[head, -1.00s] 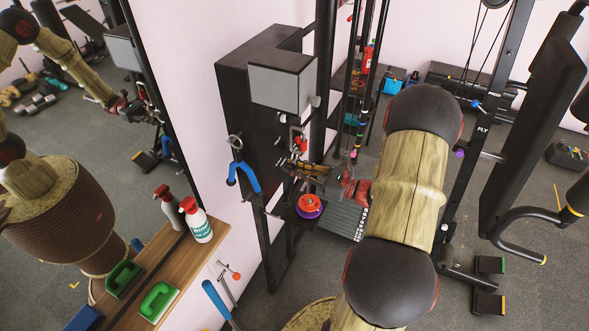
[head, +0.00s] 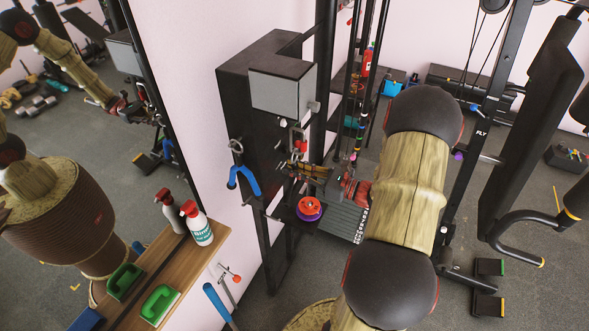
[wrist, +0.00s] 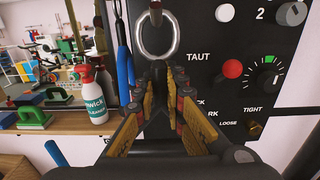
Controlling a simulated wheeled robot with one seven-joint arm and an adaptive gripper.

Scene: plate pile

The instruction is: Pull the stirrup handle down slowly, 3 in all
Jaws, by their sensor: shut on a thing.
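My gripper (wrist: 160,76) is in front of a black panel, its yellow-and-black fingers closed together. A metal ring (wrist: 139,38) hangs just beyond and above the fingertips. It appears to belong to the handle in my gripper, but the grip itself is hidden between the fingers. In the head view my gripper (head: 296,168) is beside the dark cabinet, below a small grey box, and my arm covers part of the area. A blue handle (head: 243,177) hangs from a ring to the left; its blue side (wrist: 123,75) shows left of my fingers in the wrist view.
The panel (wrist: 195,70) has a red button (wrist: 232,68), knobs and "TAUT", "TIGHT" and "LOOSE" labels. A red and purple round thing (head: 309,208) sits below my gripper. A mirror stands at left.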

